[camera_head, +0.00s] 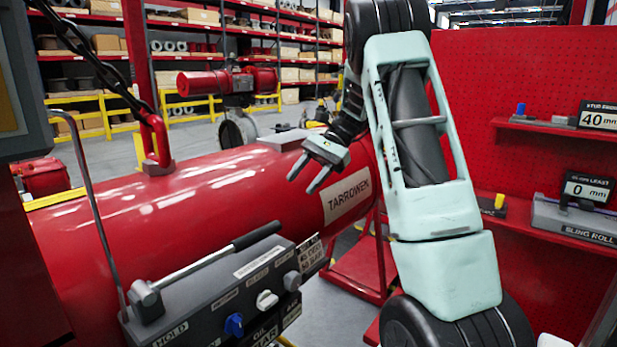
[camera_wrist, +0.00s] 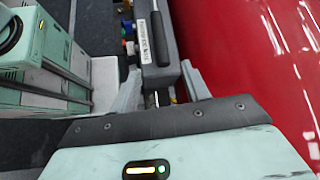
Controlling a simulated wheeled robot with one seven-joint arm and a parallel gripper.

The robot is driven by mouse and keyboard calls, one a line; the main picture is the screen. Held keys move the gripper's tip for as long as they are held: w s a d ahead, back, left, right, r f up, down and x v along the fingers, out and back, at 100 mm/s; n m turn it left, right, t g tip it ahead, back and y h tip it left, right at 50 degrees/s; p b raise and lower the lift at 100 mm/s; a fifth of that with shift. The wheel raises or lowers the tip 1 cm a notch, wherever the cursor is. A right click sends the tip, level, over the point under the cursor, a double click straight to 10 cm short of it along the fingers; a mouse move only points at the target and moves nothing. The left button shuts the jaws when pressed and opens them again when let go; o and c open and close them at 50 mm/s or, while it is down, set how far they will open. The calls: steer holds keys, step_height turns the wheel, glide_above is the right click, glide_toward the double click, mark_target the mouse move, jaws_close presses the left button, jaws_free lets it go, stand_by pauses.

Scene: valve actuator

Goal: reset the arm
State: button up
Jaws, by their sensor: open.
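My gripper (camera_head: 307,181) is open and empty in the head view, its two fingers apart in front of the red cylinder. The wrist view also shows my gripper (camera_wrist: 160,92), with one finger on each side of the grey control box's far part. My pale green arm stands right of centre in the head view and hides part of the shelving and cylinder end.
A red pegboard (camera_head: 530,90) with small shelves and signs stands at the right. A chain (camera_head: 90,55) with a red shackle hangs at upper left. Yellow railings (camera_head: 95,125) and storage racks are behind. Open floor shows beyond the cylinder.

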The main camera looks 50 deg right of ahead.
steer(key=shift+s+d+r, duration=0.1)
steer(key=shift+d+r, duration=0.25)
steer(key=shift+d, duration=0.1)
stand_by(0.3)
steer(key=s+a+f+n+g+h, duration=0.2)
steer(key=a+n, duration=0.3)
steer(key=a, duration=0.8)
steer(key=s+a+f+n+g+h, duration=0.1)
steer(key=a+f+n+g+h, duration=0.2)
steer(key=a, duration=1)
steer(key=s+a+f+n+t+h, duration=0.1)
steer(key=s+a+f+n+h, duration=0.1)
steer(key=s+a+n, duration=0.5)
steer(key=s+a+f+n+t+h, duration=0.2)
steer(key=s+a+f+n, duration=0.1)
steer(key=s+a+n, duration=0.4)
steer(key=s+n, duration=0.2)
steer(key=s, duration=0.2)
steer(key=shift+s+h, duration=0.25)
steer(key=shift+h, duration=0.05)
steer(key=shift+a, duration=0.1)
